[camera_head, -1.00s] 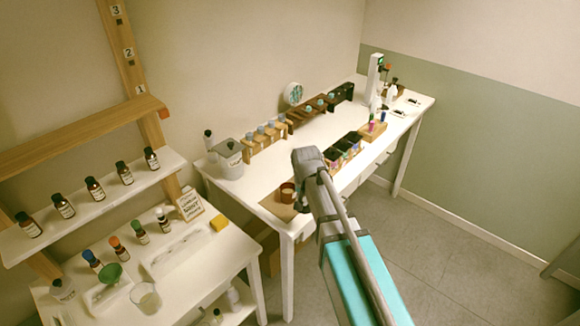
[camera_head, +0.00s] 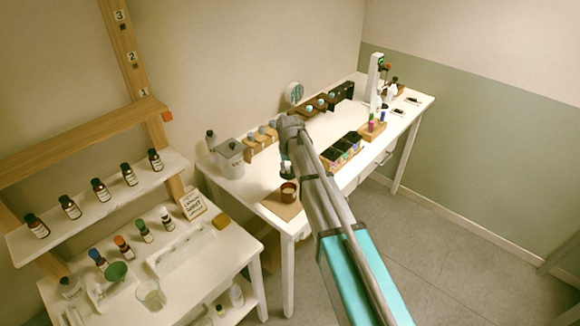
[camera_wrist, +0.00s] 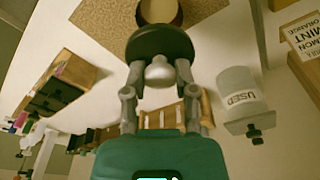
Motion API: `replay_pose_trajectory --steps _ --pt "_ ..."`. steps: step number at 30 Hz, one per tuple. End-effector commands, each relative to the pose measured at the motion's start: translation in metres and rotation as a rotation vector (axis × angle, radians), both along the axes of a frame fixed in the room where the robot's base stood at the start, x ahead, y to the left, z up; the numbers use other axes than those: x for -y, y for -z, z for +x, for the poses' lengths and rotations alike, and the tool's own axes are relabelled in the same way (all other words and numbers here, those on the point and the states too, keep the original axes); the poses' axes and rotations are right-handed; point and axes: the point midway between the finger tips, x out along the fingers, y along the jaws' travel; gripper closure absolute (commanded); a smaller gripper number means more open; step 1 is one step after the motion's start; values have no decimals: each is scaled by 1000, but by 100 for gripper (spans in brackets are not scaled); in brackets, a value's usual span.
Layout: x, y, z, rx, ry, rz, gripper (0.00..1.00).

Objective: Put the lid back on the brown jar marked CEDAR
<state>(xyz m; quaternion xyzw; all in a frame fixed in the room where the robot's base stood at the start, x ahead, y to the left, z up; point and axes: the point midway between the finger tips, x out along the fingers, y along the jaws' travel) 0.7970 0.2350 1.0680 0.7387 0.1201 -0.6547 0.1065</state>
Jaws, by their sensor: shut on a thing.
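The brown jar (camera_head: 288,194) stands open on a cork mat (camera_head: 277,208) at the near end of the long white table. Its rim and pale inside also show at the top of the wrist view (camera_wrist: 160,11). The CEDAR marking cannot be read here. My gripper (camera_wrist: 159,70) is shut on the silver knob of a dark round lid (camera_wrist: 160,41). In the wrist view the lid lies just below the jar's image and overlaps its edge. In the head view my gripper (camera_head: 286,168) hangs just above the jar; the lid is hard to make out there.
A grey-white canister marked USED (camera_head: 230,160) stands left of the jar. Sample boxes (camera_head: 343,150) stand to the right, and a wooden rack of bottles (camera_head: 262,138) behind. A lettered card (camera_head: 193,204) stands on the lower left table. Bare tabletop surrounds the mat.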

Motion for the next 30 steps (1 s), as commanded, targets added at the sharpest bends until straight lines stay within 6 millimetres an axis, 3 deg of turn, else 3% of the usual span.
replay_pose_trajectory --steps 16,30 --pt "1 6 0 0 2 0 96" --pt "2 36 0 0 3 0 96"
